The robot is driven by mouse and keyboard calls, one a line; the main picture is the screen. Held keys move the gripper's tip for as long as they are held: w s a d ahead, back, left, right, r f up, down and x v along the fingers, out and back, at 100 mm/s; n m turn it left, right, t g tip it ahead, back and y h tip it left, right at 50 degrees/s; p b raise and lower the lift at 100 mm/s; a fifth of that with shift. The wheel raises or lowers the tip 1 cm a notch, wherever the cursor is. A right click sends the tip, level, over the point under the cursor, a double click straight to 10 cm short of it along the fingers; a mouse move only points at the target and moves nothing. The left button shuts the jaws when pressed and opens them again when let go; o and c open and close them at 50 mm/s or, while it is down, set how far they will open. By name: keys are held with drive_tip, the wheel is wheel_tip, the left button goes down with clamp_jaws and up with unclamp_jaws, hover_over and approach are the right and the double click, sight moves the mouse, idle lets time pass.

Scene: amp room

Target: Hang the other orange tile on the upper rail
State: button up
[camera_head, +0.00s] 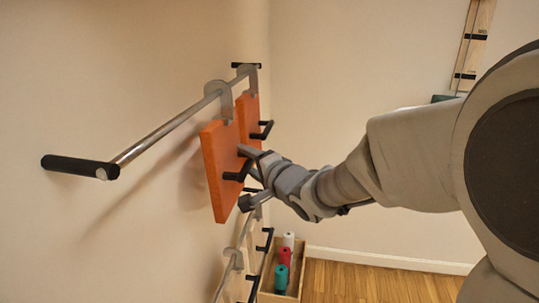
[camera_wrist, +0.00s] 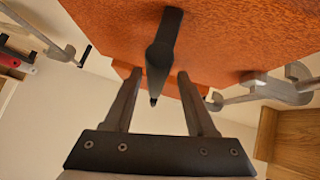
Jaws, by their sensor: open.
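Two orange tiles are at the upper rail (camera_head: 165,131) in the head view. The nearer tile (camera_head: 217,172) hangs by a grey hook (camera_head: 220,96) that appears to be over the rail. The farther tile (camera_head: 246,112) hangs just behind it by its own hook (camera_head: 249,75). My gripper (camera_head: 248,163) is at the face of the nearer tile. In the wrist view my gripper (camera_wrist: 158,76) is open, with the tile's black handle (camera_wrist: 165,45) between its fingers, with gaps on both sides. The orange tile (camera_wrist: 230,40) fills the top of that view.
A lower rail (camera_head: 240,240) with grey hooks and black handles runs below the tiles. A wooden box (camera_head: 268,284) with white, red and teal rolls stands on the floor beneath. The upper rail's near part, up to its black end bracket (camera_head: 80,167), is bare.

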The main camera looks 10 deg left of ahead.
drive_tip(key=shift+d, duration=0.1)
drive_tip(key=shift+v, duration=8.65)
drive_tip(key=d+f+n+h, duration=0.1)
drive_tip(key=d+f+h, duration=0.1)
drive_tip(key=d+h, duration=0.95)
drive_tip(key=s+d+f+n+g, duration=0.2)
drive_tip(key=s+f+n+g, duration=0.1)
drive_tip(key=s, duration=0.4)
drive_tip(key=s+d+f+n+g+y, duration=0.1)
drive_tip(key=s+d+f+n+g, duration=0.1)
drive_tip(key=s, duration=0.5)
drive_tip(key=shift+s+f+n+g+b, duration=0.2)
drive_tip(key=shift+f+n+g+b, duration=0.25)
drive_tip(key=shift+n+g, duration=0.5)
drive_tip(key=shift+y, duration=0.25)
